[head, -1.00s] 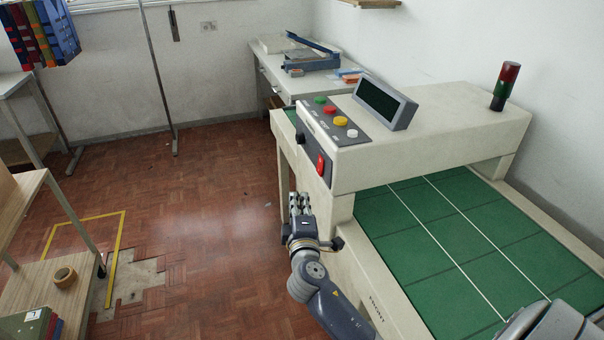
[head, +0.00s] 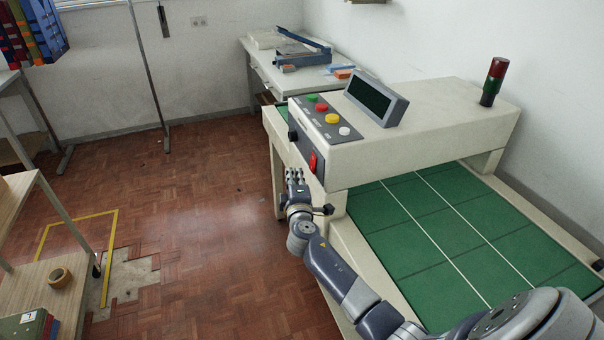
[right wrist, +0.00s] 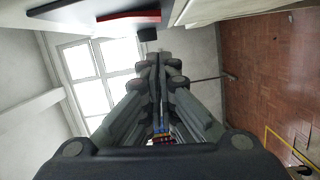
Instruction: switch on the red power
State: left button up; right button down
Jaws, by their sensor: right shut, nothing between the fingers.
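The red power switch (head: 313,162) is a red rocker on the dark panel (head: 302,150) at the left end of the cream machine. In the right wrist view the red switch (right wrist: 130,19) shows at the upper left, seen edge-on. Whether it is on or off I cannot tell. My right gripper (head: 294,176) is shut and empty. In the head view it appears just left of the switch and slightly lower, with a small gap. In the right wrist view the closed fingers (right wrist: 153,65) point past the panel, apart from the switch. My left gripper is out of view.
A black knob (head: 292,134) sits on the same panel. Coloured buttons (head: 322,108) and a display (head: 376,101) are on top. A signal lamp (head: 494,82) stands at the right. A green conveyor bed (head: 430,230) runs below. Open floor lies left of the machine.

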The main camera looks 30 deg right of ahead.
aim_at(313, 163)
jog(key=shift+s+d+f, duration=0.1)
jog(key=shift+s+d, duration=0.1)
jog(key=shift+d, duration=0.4)
jog(key=shift+s+d, duration=0.2)
jog(key=shift+d, duration=0.4)
jog(key=shift+s+d+f+n+b, duration=0.1)
jog(key=shift+d+f+n+b, duration=0.15)
jog(key=shift+d+n+b, duration=0.25)
jog(key=shift+a, duration=0.15)
